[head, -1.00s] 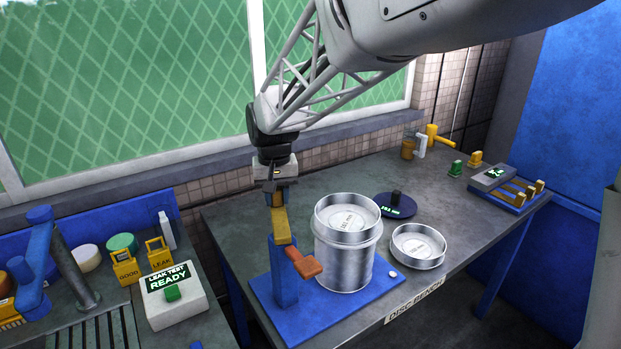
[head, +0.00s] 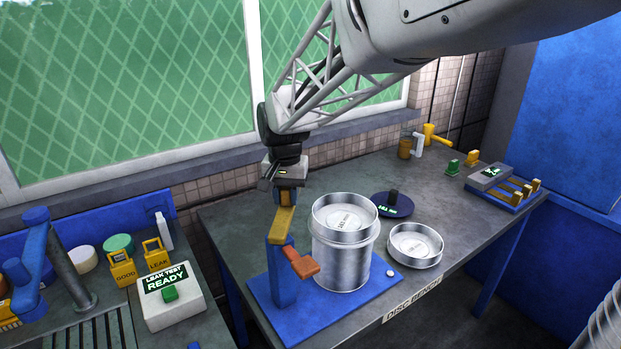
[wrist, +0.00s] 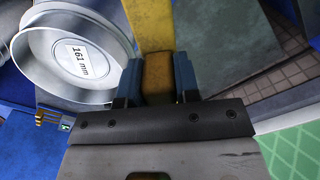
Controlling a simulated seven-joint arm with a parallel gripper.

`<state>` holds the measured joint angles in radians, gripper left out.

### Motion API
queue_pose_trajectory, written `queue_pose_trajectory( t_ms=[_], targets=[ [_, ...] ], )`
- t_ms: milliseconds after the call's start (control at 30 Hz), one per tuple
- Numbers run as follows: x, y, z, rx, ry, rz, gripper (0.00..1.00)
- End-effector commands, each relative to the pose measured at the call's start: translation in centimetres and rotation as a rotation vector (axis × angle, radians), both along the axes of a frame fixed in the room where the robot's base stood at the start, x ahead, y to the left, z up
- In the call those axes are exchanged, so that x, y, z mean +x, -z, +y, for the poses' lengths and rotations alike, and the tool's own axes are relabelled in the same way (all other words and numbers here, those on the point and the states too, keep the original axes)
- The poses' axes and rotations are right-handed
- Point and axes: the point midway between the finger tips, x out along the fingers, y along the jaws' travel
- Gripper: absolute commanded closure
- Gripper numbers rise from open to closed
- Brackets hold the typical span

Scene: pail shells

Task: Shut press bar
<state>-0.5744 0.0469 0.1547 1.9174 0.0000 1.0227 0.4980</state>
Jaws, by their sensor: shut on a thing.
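The press bar (head: 282,224) is yellow and stands raised on a blue post (head: 283,278), with an orange pad (head: 301,263) low at its side. My gripper (head: 286,193) is at the bar's upper end, its fingers shut on the brown grip. In the wrist view, my gripper (wrist: 158,82) has its blue fingers on both sides of the brown grip (wrist: 158,72), with the yellow bar (wrist: 153,25) beyond it. A silver pail (head: 342,258) with a disc in its top stands right of the post, on the blue base (head: 385,290).
A shallow silver ring (head: 416,247) and a dark blue round gauge (head: 397,206) lie right of the pail on the grey bench (head: 455,215). A leak-test box (head: 172,302) reading READY sits at the left. The window is behind the arm.

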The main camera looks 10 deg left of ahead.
Motion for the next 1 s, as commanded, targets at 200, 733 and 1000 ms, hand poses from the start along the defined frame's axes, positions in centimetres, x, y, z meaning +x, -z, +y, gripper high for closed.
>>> queue_pose_trajectory(
  t_ms=[200, 733, 1000],
  targets=[
    [-0.1, -0.1, -1.9, 0.001, 0.203, -0.001, 1.0],
    [-1.6, -0.1, -5.9, 0.001, 0.683, -0.001, 1.0],
    [-2.4, -0.1, -6.9, 0.001, 0.83, -0.001, 1.0]
  ],
)
